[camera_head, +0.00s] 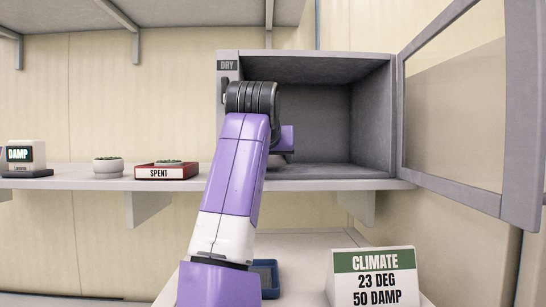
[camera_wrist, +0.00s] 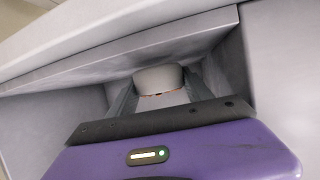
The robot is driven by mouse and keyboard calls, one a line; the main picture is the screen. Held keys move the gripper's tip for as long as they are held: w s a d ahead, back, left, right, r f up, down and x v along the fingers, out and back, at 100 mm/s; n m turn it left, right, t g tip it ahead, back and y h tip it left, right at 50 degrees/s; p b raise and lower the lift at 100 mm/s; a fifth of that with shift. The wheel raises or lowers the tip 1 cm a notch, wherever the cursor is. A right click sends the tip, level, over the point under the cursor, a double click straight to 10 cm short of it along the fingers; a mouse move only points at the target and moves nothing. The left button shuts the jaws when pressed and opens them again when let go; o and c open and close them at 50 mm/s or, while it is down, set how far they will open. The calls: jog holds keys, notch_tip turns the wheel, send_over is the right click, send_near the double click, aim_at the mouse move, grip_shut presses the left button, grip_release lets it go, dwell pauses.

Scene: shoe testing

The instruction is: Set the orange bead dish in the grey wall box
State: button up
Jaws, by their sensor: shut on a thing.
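The grey wall box (camera_head: 372,125), marked DRY, stands on the shelf with its door open to the right. My arm reaches into its left part. In the wrist view my gripper (camera_wrist: 158,88) is shut on a pale round dish (camera_wrist: 158,76) with a thin orange line along its near edge. The grey box walls (camera_wrist: 230,68) surround it. In the head view my wrist hides the dish and most of my gripper. I cannot tell whether the dish touches the box floor.
The framed door (camera_head: 520,120) hangs open at the right. On the shelf (camera_head: 95,182) at left are a DAMP block (camera_head: 25,157), a white bowl with green beads (camera_head: 108,168) and a red SPENT tray (camera_head: 166,172). A CLIMATE sign (camera_head: 375,278) and blue tray (camera_head: 268,278) are below.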

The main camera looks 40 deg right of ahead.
jog(key=shift+w+d+f, duration=0.1)
jog(key=shift+w+f, duration=0.05)
jog(key=shift+f, duration=0.15)
jog(key=shift+f, duration=0.1)
jog(key=o, duration=1.4)
jog(key=b+v, duration=0.3)
jog(key=v, duration=0.9)
